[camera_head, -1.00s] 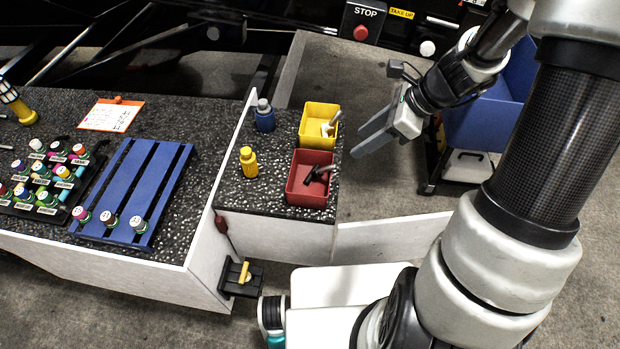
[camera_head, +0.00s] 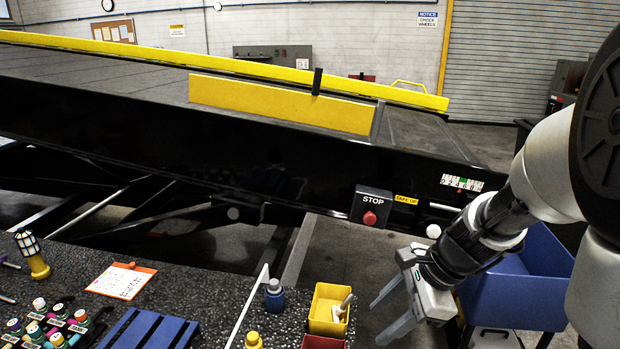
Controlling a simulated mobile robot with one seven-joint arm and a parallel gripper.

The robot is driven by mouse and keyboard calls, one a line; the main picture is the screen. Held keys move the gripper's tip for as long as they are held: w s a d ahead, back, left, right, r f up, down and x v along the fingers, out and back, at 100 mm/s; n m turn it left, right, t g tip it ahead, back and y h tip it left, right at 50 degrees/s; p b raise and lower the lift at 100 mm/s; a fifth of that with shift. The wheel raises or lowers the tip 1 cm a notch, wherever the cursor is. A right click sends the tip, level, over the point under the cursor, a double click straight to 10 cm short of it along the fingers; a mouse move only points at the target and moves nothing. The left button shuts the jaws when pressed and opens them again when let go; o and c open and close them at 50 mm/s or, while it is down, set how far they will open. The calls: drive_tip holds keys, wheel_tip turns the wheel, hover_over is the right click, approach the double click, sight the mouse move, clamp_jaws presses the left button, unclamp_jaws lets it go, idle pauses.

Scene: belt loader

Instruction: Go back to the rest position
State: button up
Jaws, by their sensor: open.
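My gripper (camera_head: 388,317) is at the lower right of the head view. Its two grey fingers are apart and nothing is between them. It hangs to the right of the yellow bin (camera_head: 322,318), over the floor beyond the counter's right edge, and touches nothing that I can see. My arm comes in from the right edge of the view.
The belt loader (camera_head: 270,150) with a yellow rail spans the back. A red STOP button (camera_head: 369,218) is behind my gripper, and a blue cart (camera_head: 520,290) is at right. The counter (camera_head: 200,285) holds a blue bottle (camera_head: 274,297), a blue rack (camera_head: 150,330) and several small bottles.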

drive_tip(key=s+r+n+t+h+p, duration=0.2)
drive_tip(key=s+r+n+t+h, duration=0.1)
drive_tip(key=s+r+n, duration=0.9)
wheel_tip(320, 180, up, 3)
drive_tip(key=n+h, duration=0.1)
drive_tip(key=n, duration=0.4)
drive_tip(key=shift+s+a+h, duration=0.2)
drive_tip(key=shift+s+h, duration=0.2)
